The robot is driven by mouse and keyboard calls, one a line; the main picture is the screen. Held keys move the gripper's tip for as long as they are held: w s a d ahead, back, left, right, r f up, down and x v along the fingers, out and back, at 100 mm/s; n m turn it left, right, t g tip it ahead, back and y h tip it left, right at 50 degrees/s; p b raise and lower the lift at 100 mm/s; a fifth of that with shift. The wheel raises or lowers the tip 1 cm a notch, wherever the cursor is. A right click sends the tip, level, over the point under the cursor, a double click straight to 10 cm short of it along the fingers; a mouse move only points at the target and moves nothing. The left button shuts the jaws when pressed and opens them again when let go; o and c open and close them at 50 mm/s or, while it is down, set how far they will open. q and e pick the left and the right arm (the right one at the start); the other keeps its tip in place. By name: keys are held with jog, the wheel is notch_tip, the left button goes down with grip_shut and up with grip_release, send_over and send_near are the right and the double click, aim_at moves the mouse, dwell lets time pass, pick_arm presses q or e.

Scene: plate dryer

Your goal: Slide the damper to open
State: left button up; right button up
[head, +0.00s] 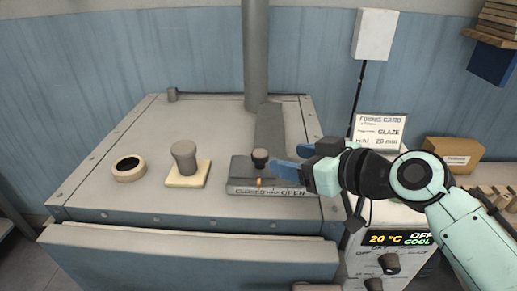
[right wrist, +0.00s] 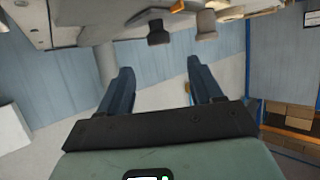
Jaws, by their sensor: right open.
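The damper is a dark slide plate (head: 240,170) with a black knob (head: 260,158) on top of the grey dryer. Its front label (head: 265,190) reads CLOSED at left and OPEN at right, with a small orange mark near the middle. My right gripper (head: 286,163) comes in from the right, its blue fingers open and just right of the knob. In the right wrist view, the black knob (right wrist: 158,35) shows beyond the fingertips, between the lines of the two open fingers (right wrist: 160,66); nothing is held. My left gripper is out of view.
A knobbed stopper on a pale pad (head: 185,160) and a tape roll (head: 129,168) lie left of the damper. A vertical pipe (head: 256,60) rises behind. A firing card (head: 379,130), a cardboard box (head: 452,155) and a control panel (head: 400,240) are at right.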

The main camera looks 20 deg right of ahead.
aim_at(261, 153)
jog(key=p+x, duration=0.1)
jog(key=x, duration=0.9)
jog(key=shift+w+f+p, duration=0.15)
jog(key=shift+w+p, duration=0.15)
jog(key=shift+w, duration=0.1)
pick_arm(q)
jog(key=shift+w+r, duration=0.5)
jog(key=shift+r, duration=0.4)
